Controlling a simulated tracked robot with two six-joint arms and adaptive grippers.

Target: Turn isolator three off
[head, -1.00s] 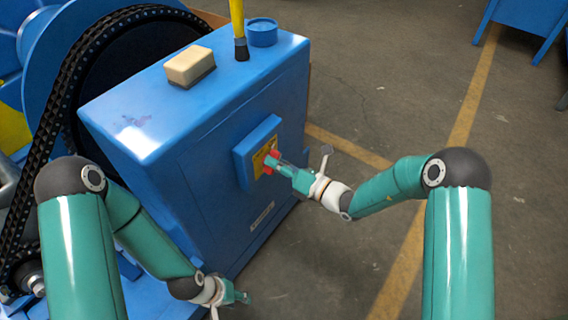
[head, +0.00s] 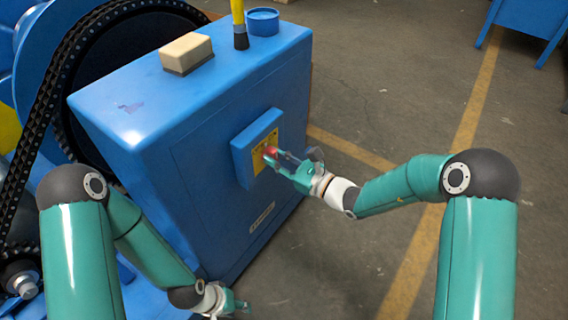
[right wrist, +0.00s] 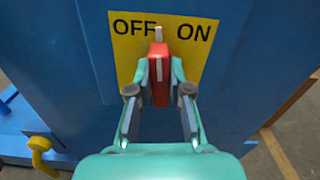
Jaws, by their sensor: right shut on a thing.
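The isolator is a red handle (right wrist: 159,75) with a white line on it, on a yellow plate (right wrist: 185,50) lettered OFF at left and ON at right. In the right wrist view the handle points up, between the two words, near a white mark on the plate. My right gripper (right wrist: 159,80) is shut on the handle, one finger on each side. In the head view, my right gripper (head: 278,158) reaches the plate on the blue box from the right. My left gripper (head: 238,305) is low, near the box's foot; its fingers are too small to read. No number three is legible.
The blue box (head: 130,120) carries a beige block (head: 186,52), a yellow-handled brush (head: 239,25) and a blue round tub (head: 263,21). A black chain (head: 40,120) runs at left.

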